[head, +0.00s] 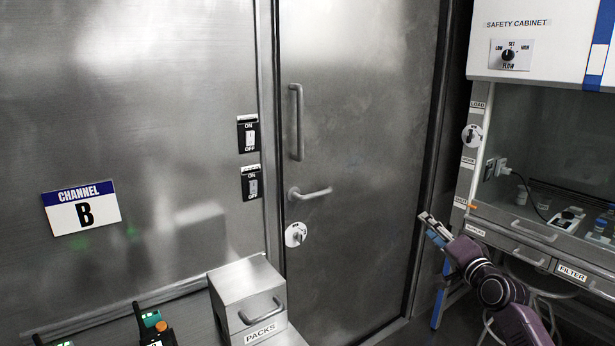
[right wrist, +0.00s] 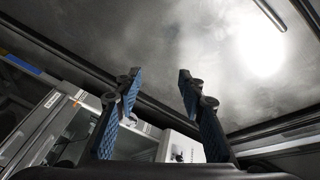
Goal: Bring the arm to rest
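My right arm comes in from the lower right in the head view. Its gripper (head: 432,228) is held in the air in front of the steel door's right edge, left of the safety cabinet. In the right wrist view the two blue-padded fingers of this gripper (right wrist: 157,95) stand wide apart with nothing between them. My left arm and gripper do not show in either view.
A steel door (head: 350,130) with a lever handle (head: 310,194) fills the middle. The safety cabinet (head: 545,225) stands at right. A PACKS drawer box (head: 245,290) and radios (head: 154,322) are at the lower left. A CHANNEL B sign (head: 82,208) is on the wall.

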